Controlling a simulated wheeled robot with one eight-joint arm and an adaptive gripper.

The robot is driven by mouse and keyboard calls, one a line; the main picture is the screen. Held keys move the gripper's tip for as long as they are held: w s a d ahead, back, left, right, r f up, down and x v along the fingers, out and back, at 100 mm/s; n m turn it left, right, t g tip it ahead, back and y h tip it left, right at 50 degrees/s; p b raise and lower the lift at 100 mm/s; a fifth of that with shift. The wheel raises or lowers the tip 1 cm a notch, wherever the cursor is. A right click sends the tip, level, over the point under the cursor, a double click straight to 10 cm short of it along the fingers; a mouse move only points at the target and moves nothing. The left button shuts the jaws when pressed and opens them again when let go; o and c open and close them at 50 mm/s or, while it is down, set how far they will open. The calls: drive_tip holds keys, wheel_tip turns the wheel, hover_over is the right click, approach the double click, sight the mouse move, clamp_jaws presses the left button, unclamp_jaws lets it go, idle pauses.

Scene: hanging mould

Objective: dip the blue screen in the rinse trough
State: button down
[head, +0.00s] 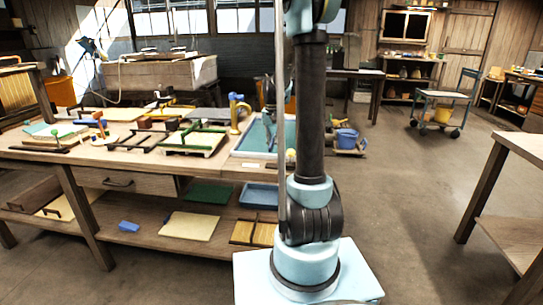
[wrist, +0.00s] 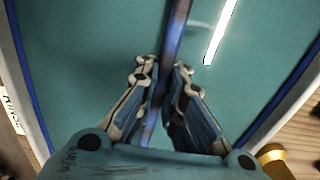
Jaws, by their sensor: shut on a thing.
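My gripper (wrist: 163,72) is shut on a dark blue bar (wrist: 176,30) that runs between its fingers in the wrist view; I take this bar to be part of the blue screen. The rinse trough (head: 238,152) is a pale-rimmed tray with teal liquid at the right end of the bench. In the wrist view, its pale rim (wrist: 24,90) surrounds a teal surface edged in blue on both sides. My gripper (head: 270,128) is over the trough in the head view, partly hidden by my arm. I cannot tell whether the screen touches the liquid.
The bench (head: 150,163) holds several moulds, including a green-barred one (head: 195,138) left of the trough, and a yellow stand with a blue top (head: 236,112) behind.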

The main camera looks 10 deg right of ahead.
sight(271, 143)
drive_tip(key=shift+s, duration=0.1)
drive_tip(key=shift+s+a, duration=0.25)
drive_tip(key=shift+s, duration=0.45)
drive_tip(key=shift+s+a, duration=0.25)
drive_tip(key=shift+s, duration=0.4)
drive_tip(key=shift+w+d, duration=0.25)
drive_tip(key=shift+w, duration=0.5)
drive_tip(key=shift+w+d, duration=0.25)
drive_tip(key=shift+w, duration=0.45)
drive_tip(key=shift+s, duration=0.1)
drive_tip(key=shift+s+a, duration=0.25)
drive_tip(key=shift+s, duration=0.45)
drive_tip(key=shift+s+a, duration=0.25)
drive_tip(key=shift+s, duration=0.4)
drive_tip(key=shift+r, duration=5.5)
